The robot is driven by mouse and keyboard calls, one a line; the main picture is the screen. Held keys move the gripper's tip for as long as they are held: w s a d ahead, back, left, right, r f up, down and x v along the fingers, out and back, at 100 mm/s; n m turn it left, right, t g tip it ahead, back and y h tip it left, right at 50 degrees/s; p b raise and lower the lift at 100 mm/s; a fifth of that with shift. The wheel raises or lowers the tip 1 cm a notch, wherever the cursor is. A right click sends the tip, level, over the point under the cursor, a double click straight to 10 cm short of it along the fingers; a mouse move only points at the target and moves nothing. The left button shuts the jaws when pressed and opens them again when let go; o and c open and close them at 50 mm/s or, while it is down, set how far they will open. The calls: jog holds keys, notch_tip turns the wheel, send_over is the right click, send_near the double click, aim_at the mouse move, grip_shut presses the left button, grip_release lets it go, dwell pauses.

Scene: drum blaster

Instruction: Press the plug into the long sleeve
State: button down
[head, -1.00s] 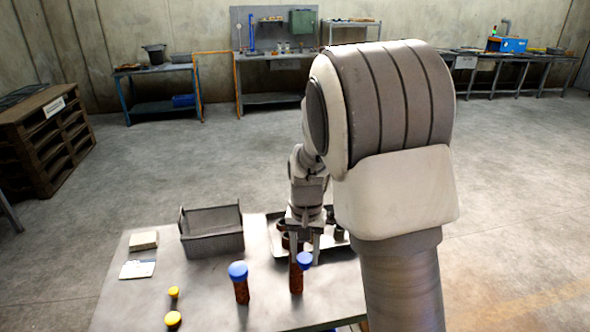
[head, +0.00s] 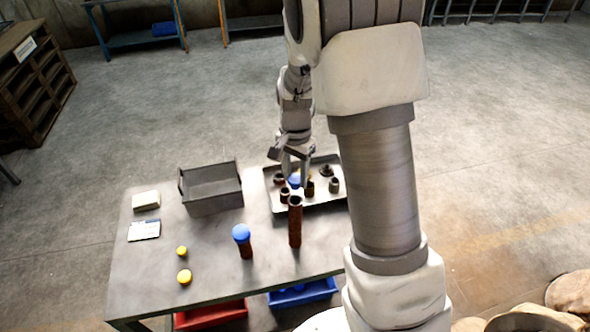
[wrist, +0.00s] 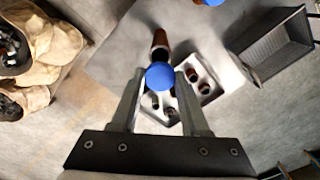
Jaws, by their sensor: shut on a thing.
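The long sleeve (head: 295,226) is a tall rust-brown tube standing upright on the table, its open top facing up. In the wrist view the sleeve (wrist: 160,42) is just beyond the plug. My gripper (head: 295,172) is shut on a blue plug (head: 295,181), which is behind the sleeve and over the tray in the head view. In the wrist view the round blue plug (wrist: 160,77) sits between my fingertips, apart from the sleeve's mouth. A shorter brown sleeve (head: 246,251) with a blue plug (head: 241,232) on top stands to the left.
A metal tray (head: 325,203) with several dark fittings lies under my gripper. A grey bin (head: 212,203), a pale block (head: 146,200), a card (head: 144,230) and two yellow caps (head: 184,277) are on the left. The table's front middle is clear.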

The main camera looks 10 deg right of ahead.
aim_at(296, 188)
jog(key=shift+f+b, duration=1.7)
jog(key=shift+f, duration=0.8)
jog(key=shift+f+b, duration=0.45)
jog(key=shift+f, duration=0.3)
dwell(0.5)
grip_release()
dwell(0.6)
jog(key=shift+r, duration=0.1)
jog(key=shift+r+p, duration=1.95)
jog(key=shift+r, duration=0.55)
jog(key=shift+f, duration=0.1)
